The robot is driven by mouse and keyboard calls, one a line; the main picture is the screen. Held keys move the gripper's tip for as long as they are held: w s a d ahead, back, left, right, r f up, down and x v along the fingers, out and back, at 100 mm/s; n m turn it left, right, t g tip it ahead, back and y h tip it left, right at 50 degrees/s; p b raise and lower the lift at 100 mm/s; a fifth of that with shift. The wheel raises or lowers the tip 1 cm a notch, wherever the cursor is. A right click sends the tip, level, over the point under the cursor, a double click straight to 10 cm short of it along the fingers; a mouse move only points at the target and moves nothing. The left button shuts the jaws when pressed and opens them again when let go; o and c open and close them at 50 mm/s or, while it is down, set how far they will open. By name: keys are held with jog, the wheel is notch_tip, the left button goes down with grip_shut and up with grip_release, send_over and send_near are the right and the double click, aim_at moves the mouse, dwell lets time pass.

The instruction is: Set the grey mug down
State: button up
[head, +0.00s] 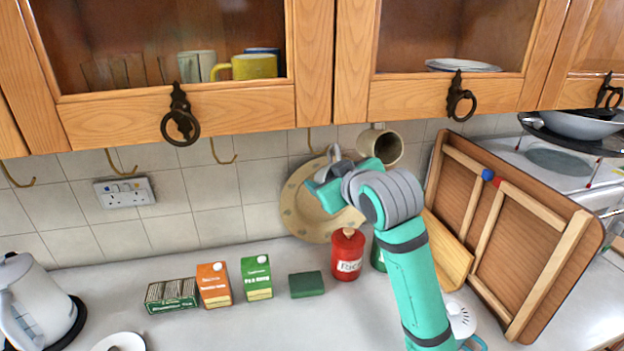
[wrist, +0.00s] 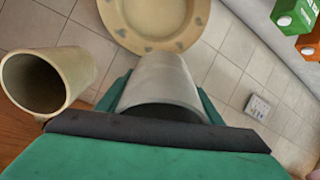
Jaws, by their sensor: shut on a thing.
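The grey mug (wrist: 163,82) sits between the two teal fingers of my gripper (wrist: 160,98) in the wrist view, its dark open end towards the camera. My gripper is shut on it. In the head view my gripper (head: 338,180) is raised above the counter (head: 215,325), in front of the round beige plate at the wall. The mug is mostly hidden there by my gripper and arm. I cannot make out its handle.
A beige mug (head: 385,146) hangs under the cabinet, close beside my gripper. The round plate (head: 300,205) leans on the tiles. A red rice tin (head: 347,262), green sponge (head: 306,284) and cartons (head: 256,278) stand below. Free counter lies in front; wooden racks (head: 515,230) block the right.

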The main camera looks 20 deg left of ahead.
jog(key=shift+s+a+r, duration=0.1)
jog(key=shift+a+r, duration=0.05)
jog(key=shift+r, duration=0.65)
jog(key=shift+s+a, duration=0.3)
jog(key=shift+a, duration=0.15)
jog(key=shift+s+a+f, duration=0.6)
jog(key=shift+a+f, duration=0.25)
jog(key=shift+a, duration=0.05)
jog(key=o, duration=1.3)
jog(key=shift+f, duration=0.1)
jog(key=shift+f, duration=0.1)
